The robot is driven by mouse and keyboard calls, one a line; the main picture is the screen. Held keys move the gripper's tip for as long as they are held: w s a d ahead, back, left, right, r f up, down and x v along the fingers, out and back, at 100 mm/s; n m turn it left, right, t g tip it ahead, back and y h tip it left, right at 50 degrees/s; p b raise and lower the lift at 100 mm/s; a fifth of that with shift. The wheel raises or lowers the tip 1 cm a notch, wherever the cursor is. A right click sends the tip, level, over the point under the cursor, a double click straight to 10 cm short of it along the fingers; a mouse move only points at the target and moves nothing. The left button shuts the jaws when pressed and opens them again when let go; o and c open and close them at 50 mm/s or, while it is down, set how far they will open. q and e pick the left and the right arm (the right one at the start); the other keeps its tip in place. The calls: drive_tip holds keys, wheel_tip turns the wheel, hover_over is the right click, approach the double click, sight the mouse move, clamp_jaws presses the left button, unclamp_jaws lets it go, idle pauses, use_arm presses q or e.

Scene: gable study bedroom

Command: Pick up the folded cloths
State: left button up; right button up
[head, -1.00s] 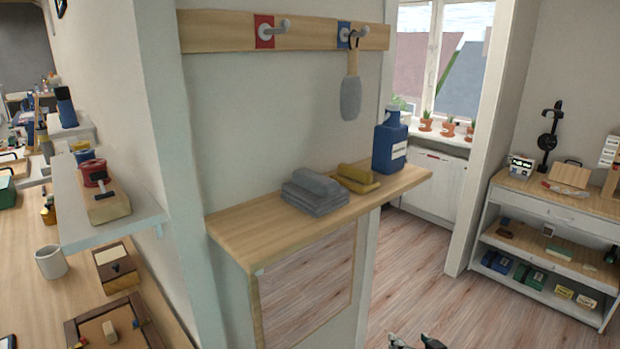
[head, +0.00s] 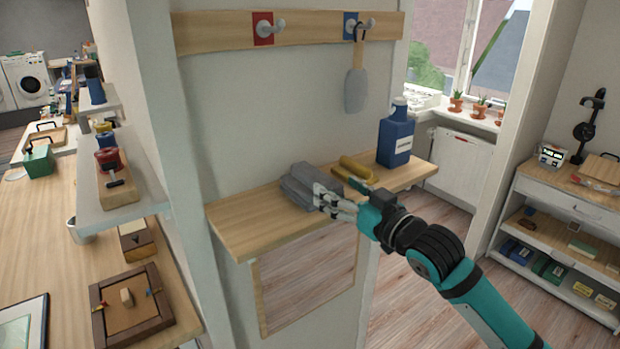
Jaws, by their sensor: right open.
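The grey folded cloths (head: 303,184) lie stacked on a narrow wooden wall shelf (head: 240,219). My left gripper is not in view.
A blue bottle (head: 396,138) stands on the shelf's right end. A brush (head: 356,88) hangs from the hook rail (head: 215,33) above. The shelf's left part is bare. A white side shelf (head: 117,217) with several items is at left.

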sight(314, 172)
drive_tip(key=x, duration=0.3)
drive_tip(key=shift+d+p, duration=0.1)
drive_tip(key=shift+p, duration=0.2)
drive_tip(key=p+x, duration=0.1)
drive_tip(key=x, duration=0.4)
drive_tip(key=shift+r+p, duration=0.1)
drive_tip(key=shift+p, duration=0.2)
drive_tip(key=shift+w+a, duration=0.35)
drive_tip(key=shift+w, duration=0.05)
drive_tip(key=shift+s+d, duration=0.1)
drive_tip(key=shift+c, duration=1.1)
drive_tip(key=c, duration=1.1)
